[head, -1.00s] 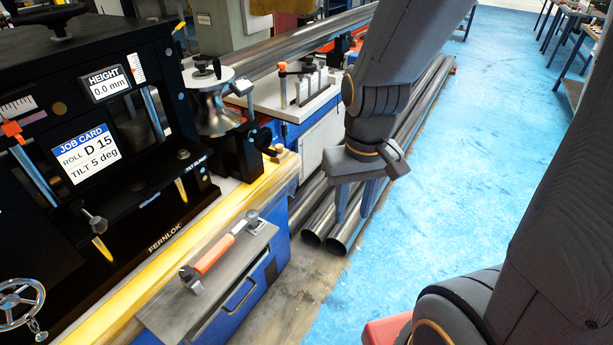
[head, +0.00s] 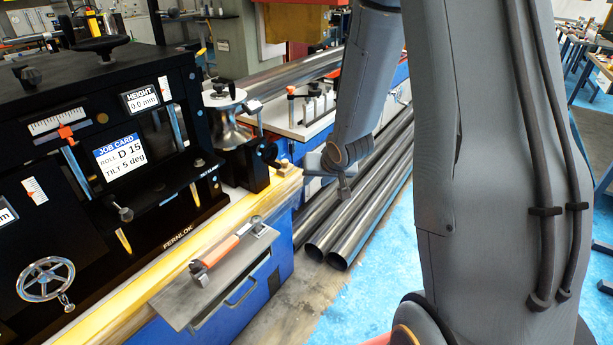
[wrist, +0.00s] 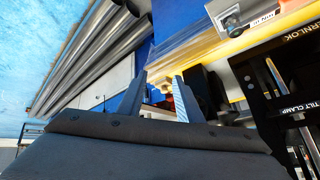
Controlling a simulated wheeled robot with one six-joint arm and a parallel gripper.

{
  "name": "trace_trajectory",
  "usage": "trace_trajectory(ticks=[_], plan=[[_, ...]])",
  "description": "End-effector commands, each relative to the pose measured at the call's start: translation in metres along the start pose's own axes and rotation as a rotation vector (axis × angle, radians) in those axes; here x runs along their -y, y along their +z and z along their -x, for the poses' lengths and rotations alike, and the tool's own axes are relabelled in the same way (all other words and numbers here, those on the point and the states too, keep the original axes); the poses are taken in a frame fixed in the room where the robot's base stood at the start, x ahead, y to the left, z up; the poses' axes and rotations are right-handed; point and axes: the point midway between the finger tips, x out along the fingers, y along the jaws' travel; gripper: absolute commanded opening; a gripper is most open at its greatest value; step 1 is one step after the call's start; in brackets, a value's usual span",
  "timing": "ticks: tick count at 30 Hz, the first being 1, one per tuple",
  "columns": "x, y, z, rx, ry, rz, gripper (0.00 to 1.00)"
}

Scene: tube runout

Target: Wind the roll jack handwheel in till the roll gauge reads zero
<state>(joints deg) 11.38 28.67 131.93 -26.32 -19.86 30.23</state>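A silver spoked handwheel (head: 46,279) with a crank knob sits on the front of the black machine (head: 60,185) at lower left in the head view. A black handwheel (head: 88,40) lies flat on top of the machine. Which one is the roll jack handwheel I cannot tell. A height readout (head: 141,99) shows 0.0 mm. Another readout (head: 6,214) is cut off at the left edge, showing only "m". My gripper (wrist: 158,92) is open and empty in the wrist view, its two fingers apart. It is right of the machine, clear of both wheels.
A job card (head: 119,157) reads roll D 15, tilt 5 deg. A grey shelf (head: 215,280) with an orange-handled tool (head: 220,251) juts out before the yellow rail (head: 130,290). Long steel tubes (head: 375,195) lie on the floor.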

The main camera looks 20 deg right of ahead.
Motion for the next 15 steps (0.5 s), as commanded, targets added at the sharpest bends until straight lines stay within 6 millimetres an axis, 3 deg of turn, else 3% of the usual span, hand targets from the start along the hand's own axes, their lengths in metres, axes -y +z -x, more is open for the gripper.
trace_trajectory(ticks=[3, 7, 11, 15], plan=[[0.0, -0.023, -0.033, -0.112, -0.133, -0.086, 0.32], [0.007, -0.037, -0.056, -0.208, -0.326, -0.198, 0.32], [0.015, -0.038, -0.064, -0.263, -0.548, -0.326, 0.32], [0.019, -0.029, -0.059, -0.281, -0.77, -0.458, 0.32]])
